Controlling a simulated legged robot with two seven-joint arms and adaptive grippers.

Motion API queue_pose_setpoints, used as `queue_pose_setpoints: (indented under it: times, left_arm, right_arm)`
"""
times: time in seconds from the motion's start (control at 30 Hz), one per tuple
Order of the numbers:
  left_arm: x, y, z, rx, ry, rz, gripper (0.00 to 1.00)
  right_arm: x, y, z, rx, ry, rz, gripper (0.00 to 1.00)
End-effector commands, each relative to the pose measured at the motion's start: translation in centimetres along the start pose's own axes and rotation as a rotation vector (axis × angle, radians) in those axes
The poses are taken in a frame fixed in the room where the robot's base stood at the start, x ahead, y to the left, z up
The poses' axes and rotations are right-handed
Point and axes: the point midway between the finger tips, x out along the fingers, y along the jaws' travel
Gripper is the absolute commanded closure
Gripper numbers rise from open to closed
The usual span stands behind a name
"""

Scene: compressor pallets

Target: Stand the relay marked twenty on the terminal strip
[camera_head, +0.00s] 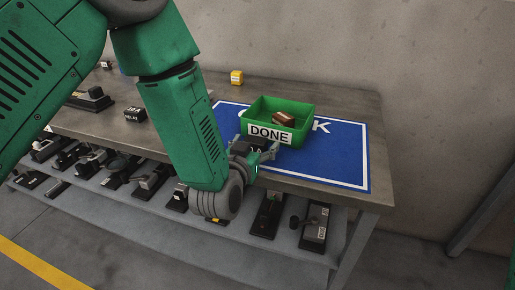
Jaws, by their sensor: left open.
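A black block (134,114) with white lettering, apparently a relay, sits on the table left of my arm. Its number is too small to read surely. A dark low unit with a raised block (92,98) lies farther left on the table; I cannot tell whether it is the terminal strip. My left gripper (268,149) is open, low at the front of the green DONE bin (303,112), over the blue mat. My forearm and wrist hide part of the table. I see nothing clearly between the fingers. My right gripper is out of view.
The green bin holds a brown block (284,119) and stands on the blue mat (345,165). A small yellow block (237,77) stands near the table's back edge. A lower shelf (110,199) carries several dark units. The table's right end is clear.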

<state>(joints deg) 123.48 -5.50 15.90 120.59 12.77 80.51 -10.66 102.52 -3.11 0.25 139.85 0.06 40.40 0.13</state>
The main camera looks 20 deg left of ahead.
Motion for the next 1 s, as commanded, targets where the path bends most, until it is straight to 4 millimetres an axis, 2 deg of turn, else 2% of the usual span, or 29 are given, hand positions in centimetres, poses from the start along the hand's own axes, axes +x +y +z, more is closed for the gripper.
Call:
queue_pose_setpoints:
  times: [0.23, 0.3, 0.4, 0.47, 0.5, 0.73, 0.87, 1.0]
  left_arm:
    - [0.2, 0.2, -0.1, 0.003, 0.0, -0.001, 0.28]
    - [0.2, 0.2, -0.1, 0.003, -0.001, 0.0, 0.52]
    - [0.2, 0.3, -0.1, 0.004, -0.001, -0.001, 0.81]
    - [0.2, 0.3, -0.1, 0.004, -0.001, -0.001, 0.81]
    - [0.2, 0.3, -0.1, 0.004, 0.0, -0.001, 0.86]
    - [0.1, 0.1, -0.5, 0.002, 0.001, -0.001, 0.86]
    - [-0.1, 0.1, -2.4, 0.001, 0.003, -0.001, 0.86]
    - [-0.6, 0.1, -5.5, 0.002, 0.004, -0.001, 0.86]
  right_arm:
    - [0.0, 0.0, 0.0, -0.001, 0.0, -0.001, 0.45]
    - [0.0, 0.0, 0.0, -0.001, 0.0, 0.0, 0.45]
    - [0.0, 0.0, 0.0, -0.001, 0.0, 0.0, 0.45]
    - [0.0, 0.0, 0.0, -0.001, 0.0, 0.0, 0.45]
    - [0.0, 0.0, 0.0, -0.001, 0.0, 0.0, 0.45]
    - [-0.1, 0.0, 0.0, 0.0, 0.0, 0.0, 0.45]
    - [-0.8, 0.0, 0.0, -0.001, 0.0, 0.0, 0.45]
    - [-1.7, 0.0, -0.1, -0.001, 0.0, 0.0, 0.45]
